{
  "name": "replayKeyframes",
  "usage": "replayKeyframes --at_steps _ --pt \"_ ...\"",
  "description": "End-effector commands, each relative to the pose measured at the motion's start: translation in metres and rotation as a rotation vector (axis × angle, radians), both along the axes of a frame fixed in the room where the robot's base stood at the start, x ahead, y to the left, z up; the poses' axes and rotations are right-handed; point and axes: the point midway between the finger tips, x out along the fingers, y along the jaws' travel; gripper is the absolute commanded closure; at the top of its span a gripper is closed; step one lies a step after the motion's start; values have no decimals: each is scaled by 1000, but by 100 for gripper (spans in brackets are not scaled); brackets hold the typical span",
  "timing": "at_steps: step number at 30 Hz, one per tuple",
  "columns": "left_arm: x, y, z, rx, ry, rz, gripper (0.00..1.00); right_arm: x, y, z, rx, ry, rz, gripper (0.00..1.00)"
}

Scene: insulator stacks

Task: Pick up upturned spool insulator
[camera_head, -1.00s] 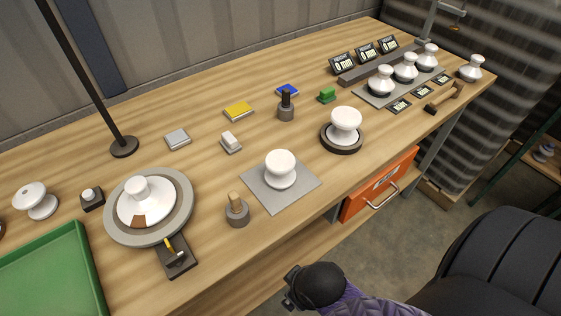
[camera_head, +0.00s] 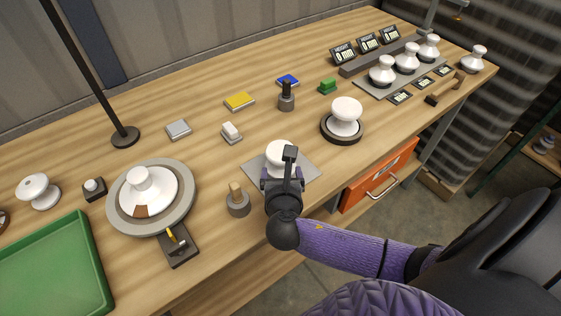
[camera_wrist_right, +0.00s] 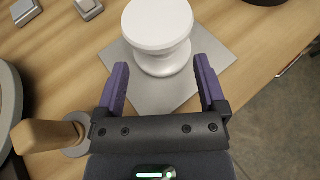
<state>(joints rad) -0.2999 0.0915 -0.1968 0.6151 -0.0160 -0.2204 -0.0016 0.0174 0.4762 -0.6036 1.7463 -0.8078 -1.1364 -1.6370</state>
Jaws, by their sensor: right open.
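A white spool insulator (camera_head: 280,153) stands on a grey square mat (camera_head: 307,168) near the middle of the bench. My right gripper (camera_head: 283,175) is in front of it and partly covers it in the head view. In the right wrist view the same white spool (camera_wrist_right: 158,30) stands just beyond the fingertips, roughly centred between them, on the mat (camera_wrist_right: 150,92). The two purple fingers of the right gripper (camera_wrist_right: 160,78) are apart with nothing between them. My left gripper does not show.
A wooden-handled brush (camera_head: 238,200) stands close left of my right gripper. Another white spool (camera_head: 346,115) stands on a dark round base to the right. A round turntable (camera_head: 185,208) with a white piece and a green tray (camera_head: 85,285) lie left. Several spools stand at the far right.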

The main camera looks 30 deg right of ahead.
Motion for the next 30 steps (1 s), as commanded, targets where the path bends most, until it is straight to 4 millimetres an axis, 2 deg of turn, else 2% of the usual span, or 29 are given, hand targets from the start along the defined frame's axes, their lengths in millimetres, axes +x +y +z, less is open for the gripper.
replayKeyframes --at_steps 1,6,14,27,30 --pt "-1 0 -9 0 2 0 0 9 -6 -9 -1 0 -2 10" --pt "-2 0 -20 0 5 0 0 35 -20 -20 3 1 -2 10" --pt "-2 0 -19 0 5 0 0 39 -23 -19 5 1 -2 10" --pt "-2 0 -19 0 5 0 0 39 -23 -20 6 1 -2 100" --pt "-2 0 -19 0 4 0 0 39 -23 -20 6 1 -2 100"
